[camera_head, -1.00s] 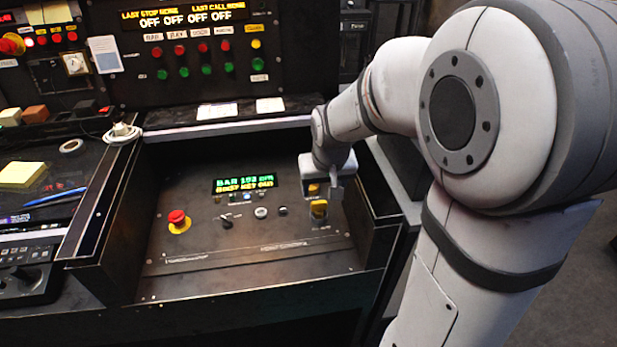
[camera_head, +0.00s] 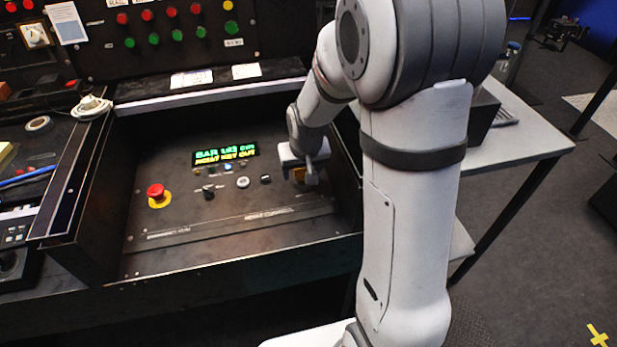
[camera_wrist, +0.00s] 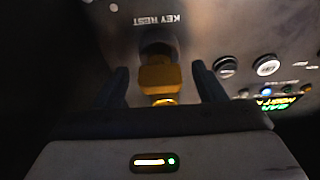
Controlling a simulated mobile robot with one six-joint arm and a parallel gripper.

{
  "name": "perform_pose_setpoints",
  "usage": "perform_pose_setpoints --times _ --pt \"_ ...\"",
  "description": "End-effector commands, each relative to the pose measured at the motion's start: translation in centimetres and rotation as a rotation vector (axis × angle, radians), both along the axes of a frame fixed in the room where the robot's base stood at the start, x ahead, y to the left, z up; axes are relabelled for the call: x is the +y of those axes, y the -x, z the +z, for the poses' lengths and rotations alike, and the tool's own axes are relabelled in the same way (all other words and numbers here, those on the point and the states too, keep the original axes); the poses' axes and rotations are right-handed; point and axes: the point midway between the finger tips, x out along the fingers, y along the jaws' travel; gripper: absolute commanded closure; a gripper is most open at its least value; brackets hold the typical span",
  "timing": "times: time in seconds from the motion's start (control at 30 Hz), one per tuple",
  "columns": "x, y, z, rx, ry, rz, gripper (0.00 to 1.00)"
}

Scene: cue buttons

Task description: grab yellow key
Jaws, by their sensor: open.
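The yellow key (camera_wrist: 160,78) stands in the dark key rest in the wrist view, below the label "KEY REST". My gripper (camera_wrist: 166,80) is open, with one dark finger on each side of the key. I cannot tell whether the fingers touch it. In the head view my gripper (camera_head: 304,178) is low over the right part of the recessed panel.
The panel (camera_head: 190,230) holds a red emergency button (camera_head: 156,192) on a yellow base, a lit display (camera_head: 225,154) and several small knobs. The panel's right side wall (camera_head: 345,195) stands close to my gripper. A wall of red and green buttons rises behind.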

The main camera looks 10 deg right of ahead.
Motion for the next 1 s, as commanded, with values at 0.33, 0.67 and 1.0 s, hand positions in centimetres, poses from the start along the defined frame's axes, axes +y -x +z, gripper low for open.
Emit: perform_pose_setpoints --times 0.33,0.67,1.0 --pt "0.0 0.0 0.0 0.0 0.0 0.001 0.6" --pt "0.1 0.0 0.0 0.0 -0.001 0.001 0.87" --pt "0.1 0.0 1.1 -0.003 0.0 0.002 0.88"
